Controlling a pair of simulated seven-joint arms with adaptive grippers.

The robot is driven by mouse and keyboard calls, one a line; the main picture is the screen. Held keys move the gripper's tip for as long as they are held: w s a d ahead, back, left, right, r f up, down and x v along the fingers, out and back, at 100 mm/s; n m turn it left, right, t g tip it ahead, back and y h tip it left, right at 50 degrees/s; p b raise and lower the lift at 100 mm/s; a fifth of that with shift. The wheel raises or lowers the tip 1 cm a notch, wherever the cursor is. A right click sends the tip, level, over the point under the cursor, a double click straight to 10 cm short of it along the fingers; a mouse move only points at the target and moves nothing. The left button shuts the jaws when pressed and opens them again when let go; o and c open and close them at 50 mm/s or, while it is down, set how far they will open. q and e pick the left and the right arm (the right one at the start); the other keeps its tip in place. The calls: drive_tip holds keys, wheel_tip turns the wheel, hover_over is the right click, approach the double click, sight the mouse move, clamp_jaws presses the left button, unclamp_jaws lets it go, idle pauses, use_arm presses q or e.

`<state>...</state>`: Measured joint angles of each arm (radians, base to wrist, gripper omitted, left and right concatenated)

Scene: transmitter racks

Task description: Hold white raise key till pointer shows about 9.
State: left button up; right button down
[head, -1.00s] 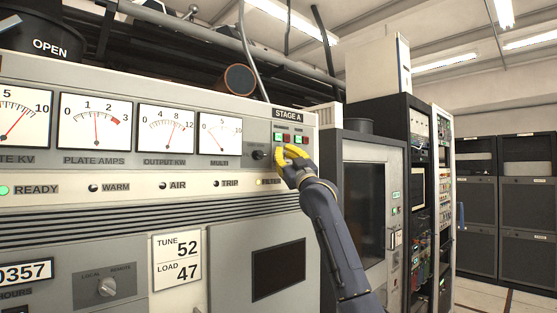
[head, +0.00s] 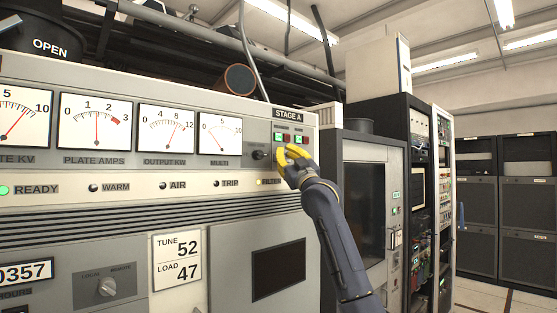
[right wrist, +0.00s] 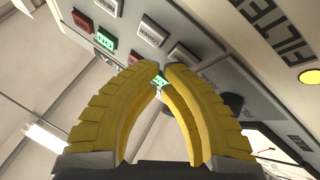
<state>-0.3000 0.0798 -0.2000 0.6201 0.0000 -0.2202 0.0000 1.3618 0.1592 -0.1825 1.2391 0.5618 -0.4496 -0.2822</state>
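My right gripper (head: 282,158) is at the STAGE A panel (head: 298,121), its yellow fingers close to the keys and covering some of them in the head view. In the right wrist view its fingertips (right wrist: 163,69) nearly meet, with nothing seen held between them. Pale keys (right wrist: 153,31) and another pale key (right wrist: 184,57) lie just beyond the tips; contact cannot be told. Of the meters, the OUTPUT KW meter (head: 166,129) has its pointer leaning right, and the MULTI meter (head: 220,133) has its pointer leaning left. My left gripper is out of view.
A green lit key (right wrist: 105,40) and a red key (right wrist: 82,20) sit near the pale keys. A black knob (head: 259,155) is left of the gripper. The PLATE AMPS meter (head: 95,122) is farther left. A dark cabinet (head: 372,190) stands right of my arm.

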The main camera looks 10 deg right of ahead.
drive_tip(key=shift+s+d, duration=0.25)
drive_tip(key=shift+s, duration=0.2)
drive_tip(key=shift+s+d, duration=0.4)
drive_tip(key=shift+s, duration=0.35)
drive_tip(key=shift+s+d, duration=0.4)
drive_tip(key=shift+s, duration=0.3)
drive_tip(key=shift+s+d, duration=0.4)
drive_tip(key=shift+s, duration=0.35)
